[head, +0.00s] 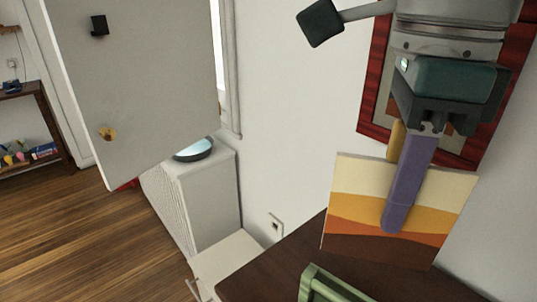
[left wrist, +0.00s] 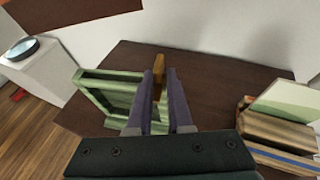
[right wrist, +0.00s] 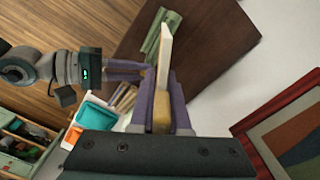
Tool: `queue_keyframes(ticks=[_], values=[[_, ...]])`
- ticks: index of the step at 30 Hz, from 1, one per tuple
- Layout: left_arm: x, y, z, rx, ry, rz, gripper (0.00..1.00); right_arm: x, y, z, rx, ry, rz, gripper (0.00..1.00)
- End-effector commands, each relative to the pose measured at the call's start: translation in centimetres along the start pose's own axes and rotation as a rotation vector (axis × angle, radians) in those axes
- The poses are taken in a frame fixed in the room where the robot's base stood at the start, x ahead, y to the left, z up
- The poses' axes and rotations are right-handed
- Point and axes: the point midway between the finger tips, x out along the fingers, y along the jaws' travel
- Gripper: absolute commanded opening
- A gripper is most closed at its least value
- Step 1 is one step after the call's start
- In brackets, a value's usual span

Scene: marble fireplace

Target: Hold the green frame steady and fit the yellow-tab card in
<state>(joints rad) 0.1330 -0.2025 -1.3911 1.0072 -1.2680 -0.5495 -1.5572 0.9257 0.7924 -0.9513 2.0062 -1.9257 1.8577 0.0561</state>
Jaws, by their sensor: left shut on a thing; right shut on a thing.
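The card (head: 358,178), painted in cream, yellow, orange and brown bands, hangs upright from my right gripper (head: 395,228). My right gripper is shut on its yellow tab (right wrist: 161,112); the card shows edge-on in the right wrist view (right wrist: 165,52). The green frame (left wrist: 112,93) stands on the dark table; only a corner of it shows at the bottom of the head view (head: 325,285). My left gripper (left wrist: 160,85) is shut on a tan piece beside the frame, seemingly its grip. The card is above the table, apart from the frame in the head view.
The dark brown table (left wrist: 210,75) has bare room behind and right of the frame. A stack of wooden-edged items (left wrist: 280,125) lies at its right. A red-framed picture (head: 372,100) hangs on the wall behind my right gripper. A white cabinet (head: 195,190) stands left.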

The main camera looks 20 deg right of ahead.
Motion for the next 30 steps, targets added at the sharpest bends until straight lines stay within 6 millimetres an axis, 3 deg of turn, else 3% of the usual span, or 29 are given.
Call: queue_keyframes(ticks=[3, 15, 30], values=[[0.0, 0.1, -0.1, 0.001, 0.002, 0.001, 0.00, 2.0, 0.1, 0.0, 0.003, 0.001, 0.003, 0.00], [0.0, 0.1, -0.1, 0.001, 0.002, 0.001, 0.00, 6.4, 0.0, 0.0, 0.004, 0.000, 0.001, 0.00], [0.0, 0.0, -0.1, 0.000, 0.002, 0.001, 0.00, 7.2, 0.0, 0.0, 0.005, -0.001, 0.000, 0.00]])
